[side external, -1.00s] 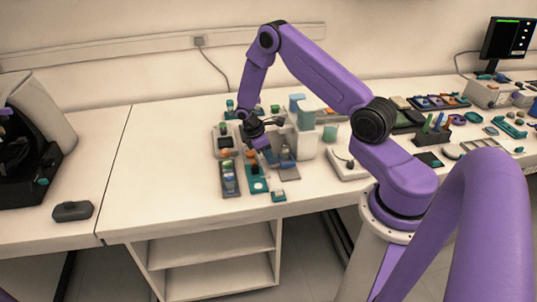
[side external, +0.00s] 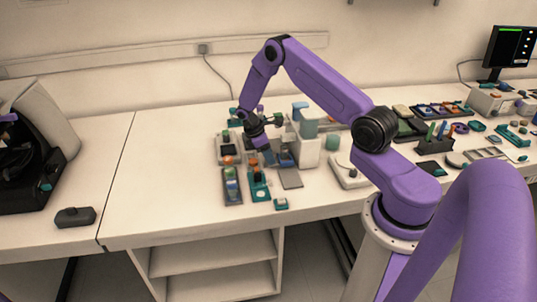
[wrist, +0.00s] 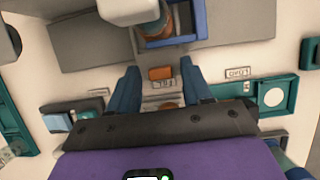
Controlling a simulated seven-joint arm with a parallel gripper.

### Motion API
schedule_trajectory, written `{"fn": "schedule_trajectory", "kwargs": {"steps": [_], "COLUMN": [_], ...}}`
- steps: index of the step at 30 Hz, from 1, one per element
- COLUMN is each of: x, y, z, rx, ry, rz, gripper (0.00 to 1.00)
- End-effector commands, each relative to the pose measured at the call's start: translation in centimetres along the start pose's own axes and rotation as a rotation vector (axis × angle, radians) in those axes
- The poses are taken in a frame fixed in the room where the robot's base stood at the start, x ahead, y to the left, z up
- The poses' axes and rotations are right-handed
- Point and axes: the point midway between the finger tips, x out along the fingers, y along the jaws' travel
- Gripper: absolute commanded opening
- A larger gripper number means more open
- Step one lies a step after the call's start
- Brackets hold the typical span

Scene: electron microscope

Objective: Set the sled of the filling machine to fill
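The filling machine (side external: 306,145) is a white body with a teal part on top, near the middle of the table. In the wrist view its white head (wrist: 128,10) overhangs a blue-framed sled (wrist: 205,22). An orange-brown round piece stands in the sled, partly hidden by the head. The sled sits midway along a grey track (wrist: 80,30). My gripper (wrist: 160,90) is close to the sled on its near side, with its two blue fingers apart. An orange block (wrist: 160,73) and a small label (wrist: 163,86) lie between them, with gaps on both sides. My gripper (side external: 267,158) partly hides the sled in the side view.
Teal and grey racks (side external: 258,185) stand in front of my gripper. A teal holder (wrist: 272,97) is right of the fingers in the wrist view, and a blue-capped box (wrist: 58,122) is left. Many small items crowd the table's right.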

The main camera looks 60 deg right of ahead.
Motion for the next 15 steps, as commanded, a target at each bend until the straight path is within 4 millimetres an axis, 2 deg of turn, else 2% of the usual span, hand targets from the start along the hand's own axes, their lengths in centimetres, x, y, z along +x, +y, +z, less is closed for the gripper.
{"fn": "schedule_trajectory", "kwargs": {"steps": [10, 15], "x": [-0.2, -1.9], "y": [0.0, 0.1], "z": [0.0, 0.0], "rx": [0.001, 0.001], "ry": [-0.001, 0.000], "rz": [0.000, 0.002], "gripper": [0.53, 0.53]}}
